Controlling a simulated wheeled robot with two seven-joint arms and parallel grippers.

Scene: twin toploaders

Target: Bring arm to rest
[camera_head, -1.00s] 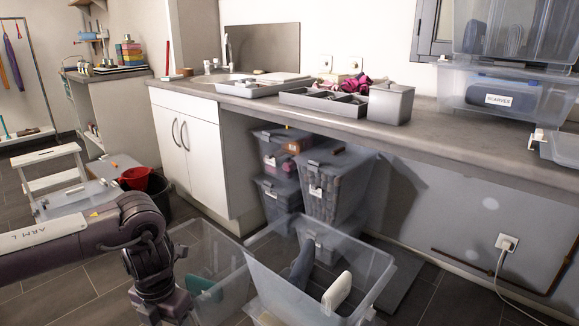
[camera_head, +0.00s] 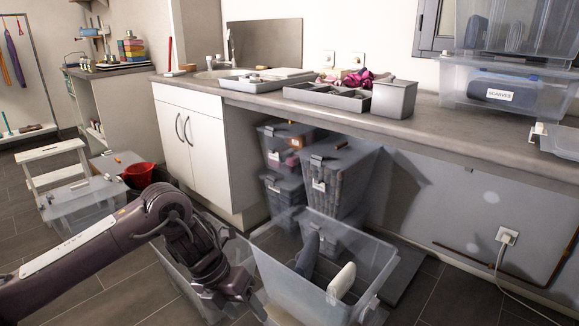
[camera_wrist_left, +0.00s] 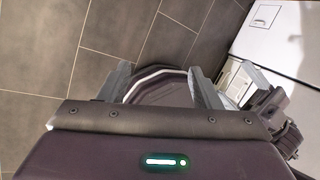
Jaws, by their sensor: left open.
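My left arm comes in from the lower left of the head view, and its wrist bends down beside the clear open tubs. My left gripper (camera_head: 252,306) is low in the head view, partly cut off from clear sight by the tub walls around it. In the left wrist view the two fingers of my left gripper (camera_wrist_left: 163,88) stand well apart with nothing held between them. Behind them is a dark round thing with a pale rim (camera_wrist_left: 158,84), which I cannot identify.
A clear open tub (camera_head: 372,262) with several items stands close right of my left gripper. Lidded bins (camera_head: 337,182) are stacked under the counter (camera_head: 425,128). A white step stool (camera_head: 50,152) and a red bucket (camera_head: 139,174) are at left.

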